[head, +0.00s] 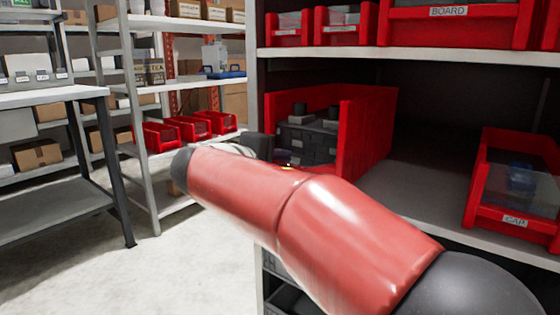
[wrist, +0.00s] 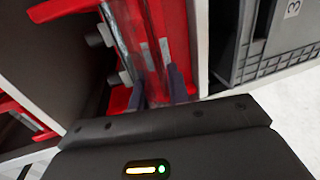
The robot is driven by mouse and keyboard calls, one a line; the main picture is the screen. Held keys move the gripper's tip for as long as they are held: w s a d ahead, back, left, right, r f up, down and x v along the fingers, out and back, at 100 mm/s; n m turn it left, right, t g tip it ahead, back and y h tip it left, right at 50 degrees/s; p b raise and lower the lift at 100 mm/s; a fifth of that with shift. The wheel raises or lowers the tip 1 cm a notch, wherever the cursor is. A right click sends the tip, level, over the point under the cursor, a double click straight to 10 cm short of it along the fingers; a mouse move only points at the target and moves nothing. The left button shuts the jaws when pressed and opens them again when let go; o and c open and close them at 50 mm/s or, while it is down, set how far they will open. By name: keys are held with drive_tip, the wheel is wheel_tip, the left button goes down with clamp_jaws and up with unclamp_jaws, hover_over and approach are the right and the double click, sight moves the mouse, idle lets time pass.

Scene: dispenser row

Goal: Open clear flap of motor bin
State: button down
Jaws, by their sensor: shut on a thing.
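The motor bin (head: 365,125) is a red open-topped bin on the middle shelf in the head view, with dark motor-like parts (head: 315,125) inside. My arm hides its lower front. In the wrist view the red bin (wrist: 178,25) fills the upper middle, with a pale label strip beside the clear flap (wrist: 130,40). My gripper (wrist: 158,88) is at the bin front, its two dark fingers closed on the edge of the clear flap. In the head view my gripper is mostly hidden behind my arm. I cannot tell how far the flap is tilted.
A red bin labelled CAP (head: 515,190) stands at right on the same shelf, with bare shelf between. A red BOARD bin (head: 460,25) sits above. A dark grey crate (wrist: 265,35) is at right in the wrist view. Open floor lies left.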

drive_tip(key=shift+w+d+r+g+p, duration=0.15)
drive_tip(key=shift+r+g+p, duration=0.15)
drive_tip(key=shift+r+p, duration=0.85)
drive_tip(key=shift+f, duration=0.3)
drive_tip(key=shift+r, duration=0.15)
drive_tip(key=c, duration=1.4)
unclamp_jaws()
drive_tip(key=v, duration=0.7)
drive_tip(key=shift+s+r, duration=0.15)
drive_tip(key=shift+s, duration=0.2)
